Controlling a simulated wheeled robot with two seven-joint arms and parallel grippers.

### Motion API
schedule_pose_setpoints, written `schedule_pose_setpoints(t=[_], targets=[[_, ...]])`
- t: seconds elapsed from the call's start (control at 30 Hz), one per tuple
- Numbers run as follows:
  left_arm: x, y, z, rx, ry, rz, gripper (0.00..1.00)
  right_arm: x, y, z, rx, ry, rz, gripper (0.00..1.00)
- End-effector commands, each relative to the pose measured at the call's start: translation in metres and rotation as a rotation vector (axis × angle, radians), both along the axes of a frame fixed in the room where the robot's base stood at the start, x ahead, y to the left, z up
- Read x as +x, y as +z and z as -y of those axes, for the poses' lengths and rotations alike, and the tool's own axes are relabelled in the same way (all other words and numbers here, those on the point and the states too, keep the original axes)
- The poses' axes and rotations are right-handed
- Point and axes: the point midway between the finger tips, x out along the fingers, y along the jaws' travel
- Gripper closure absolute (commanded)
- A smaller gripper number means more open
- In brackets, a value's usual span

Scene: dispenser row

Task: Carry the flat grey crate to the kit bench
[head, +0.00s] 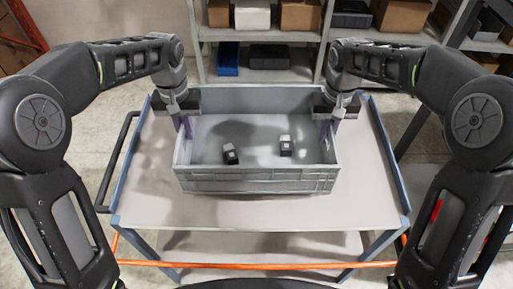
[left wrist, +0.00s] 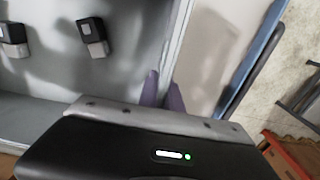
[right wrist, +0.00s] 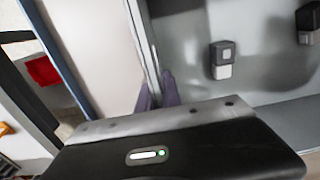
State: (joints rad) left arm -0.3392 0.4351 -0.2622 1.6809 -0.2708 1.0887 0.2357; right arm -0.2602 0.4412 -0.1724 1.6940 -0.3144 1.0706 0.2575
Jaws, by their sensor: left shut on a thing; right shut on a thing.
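The flat grey crate (head: 255,182) sits on the pale top of a cart in the head view, or just over it; I cannot tell whether they touch. Two small black-and-white items (head: 230,153) and (head: 286,145) are inside it. My left gripper (head: 186,127) is shut on the crate's left wall, and its purple fingers straddle the rim in the left wrist view (left wrist: 162,92). My right gripper (head: 326,127) is shut on the right wall, and its fingers straddle the rim in the right wrist view (right wrist: 157,92).
The cart (head: 250,212) has blue edges and a black handle (head: 117,160) at its left. An orange bar (head: 255,265) crosses in front of it. Behind stands a grey shelf (head: 300,75) with cardboard boxes and a blue bin (head: 228,59). Bare floor shows on both sides.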

Motion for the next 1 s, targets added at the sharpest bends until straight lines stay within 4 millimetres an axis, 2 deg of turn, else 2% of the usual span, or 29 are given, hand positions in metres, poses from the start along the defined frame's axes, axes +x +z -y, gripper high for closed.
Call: schedule_pose_setpoints(t=[0.67,0.77,1.0], targets=[[0.0,0.0,0.0,0.001,0.0,0.001,1.0,0.001,0.0,0.0,0.0,0.0,0.002,1.0],[0.0,-0.005,0.0,0.001,0.0,0.001,1.0,0.0,-0.004,0.0,0.0,0.0,0.002,1.0],[0.0,-0.032,0.0,0.001,0.0,0.001,1.0,0.0,-0.031,0.0,0.0,0.0,0.002,1.0]])
